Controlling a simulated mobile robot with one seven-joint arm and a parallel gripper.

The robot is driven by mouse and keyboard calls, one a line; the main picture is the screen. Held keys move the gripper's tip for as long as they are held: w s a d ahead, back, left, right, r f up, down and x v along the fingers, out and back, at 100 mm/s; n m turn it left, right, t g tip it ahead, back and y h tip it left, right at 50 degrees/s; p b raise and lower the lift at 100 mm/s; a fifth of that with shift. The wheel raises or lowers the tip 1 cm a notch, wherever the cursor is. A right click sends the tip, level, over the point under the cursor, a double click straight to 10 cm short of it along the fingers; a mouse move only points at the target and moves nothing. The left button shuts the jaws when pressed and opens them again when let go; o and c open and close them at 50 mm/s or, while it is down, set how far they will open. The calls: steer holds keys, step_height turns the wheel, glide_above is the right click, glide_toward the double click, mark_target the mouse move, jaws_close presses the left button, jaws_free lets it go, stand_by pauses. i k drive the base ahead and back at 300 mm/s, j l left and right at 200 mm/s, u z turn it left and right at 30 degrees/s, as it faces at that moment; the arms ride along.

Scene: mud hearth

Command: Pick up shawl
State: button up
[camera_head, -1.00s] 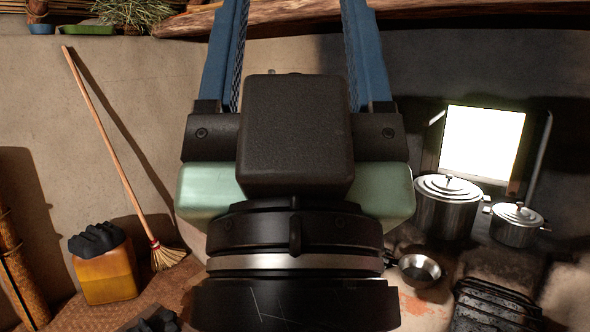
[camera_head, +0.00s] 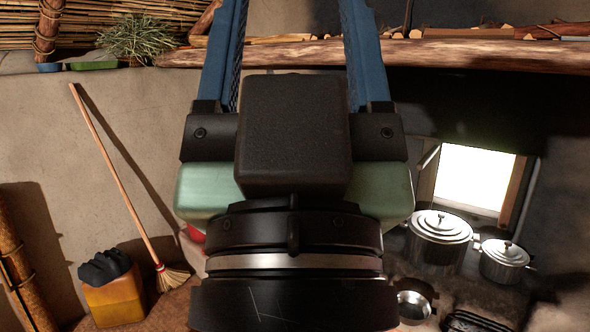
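My gripper (camera_head: 292,12) fills the middle of the view and points up and away. Its two blue fingers stand wide apart, and their tips run out of the top of the picture. Nothing shows between the visible parts of the fingers, only wall and part of the log ledge behind. I cannot make out a shawl in this view. The gripper body hides the middle of the scene.
A broom (camera_head: 118,185) leans on the wall at left, beside an orange container (camera_head: 115,302) with a dark top. Lidded pots (camera_head: 438,240) and a smaller pot (camera_head: 503,262) stand by the bright opening (camera_head: 474,178). A log ledge (camera_head: 470,54) crosses the top. Grass (camera_head: 140,40) lies upper left.

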mark_target(108, 267)
steer(key=u, duration=0.3)
steer(key=i+j+u, duration=0.25)
steer(key=u, duration=0.2)
steer(key=i+j+u, duration=0.35)
steer(key=u, duration=0.15)
steer(key=i+j+u, duration=0.2)
steer(key=i+u, duration=0.25)
steer(key=i+j+z, duration=0.1)
steer(key=i+j, duration=0.7)
steer(key=j, duration=0.15)
steer(key=k+j+z, duration=0.1)
steer(key=j+z, duration=0.2)
steer(key=j, duration=0.65)
